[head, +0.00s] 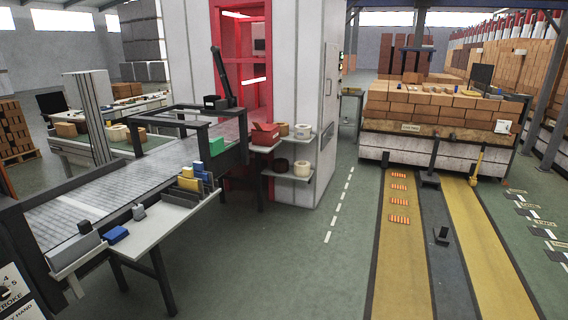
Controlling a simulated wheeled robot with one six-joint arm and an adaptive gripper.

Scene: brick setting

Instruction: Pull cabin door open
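A tall white cabin (305,100) stands in the middle of the head view. Its front has a red-framed opening (268,60) with red bars and lights inside. A narrow white panel (330,75) on its right-hand face looks like the cabin door and appears flush with the wall. It is seen at a steep angle, and a handle cannot be made out clearly. A small dark control panel (340,62) is beside it. My gripper is not in view.
A roller conveyor (110,195) with trays and small boxes fills the left. Shelves with tape rolls (298,170) jut out at the cabin's front. A brick-loaded platform (400,140) stands right, with yellow floor strips (395,260) before it. Green floor (310,255) between is clear.

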